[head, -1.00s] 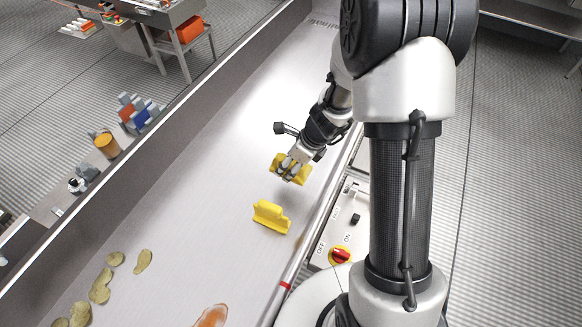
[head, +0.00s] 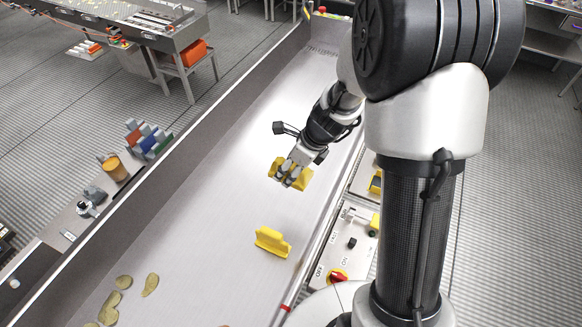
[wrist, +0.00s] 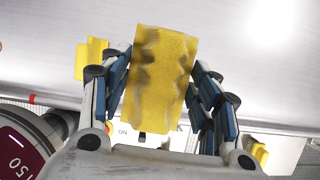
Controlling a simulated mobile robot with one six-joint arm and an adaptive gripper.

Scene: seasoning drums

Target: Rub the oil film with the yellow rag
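The yellow rag (wrist: 160,75) is between the fingers of my gripper (wrist: 163,88), which is shut on it; dark smudges or creases mark its face. In the head view, my gripper (head: 287,174) holds the rag (head: 302,180) over the long metal trough (head: 215,215). I cannot tell whether the rag touches the surface. No oil film can be made out clearly now; an orange-brown patch was at the bottom edge of the earlier head frame.
A yellow upright piece (head: 271,241) stands on the trough nearer me; it also shows in the wrist view (wrist: 90,58). Several chips (head: 122,282) lie at lower left. A control box with a red knob (head: 337,277) is right of the trough. The far trough is clear.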

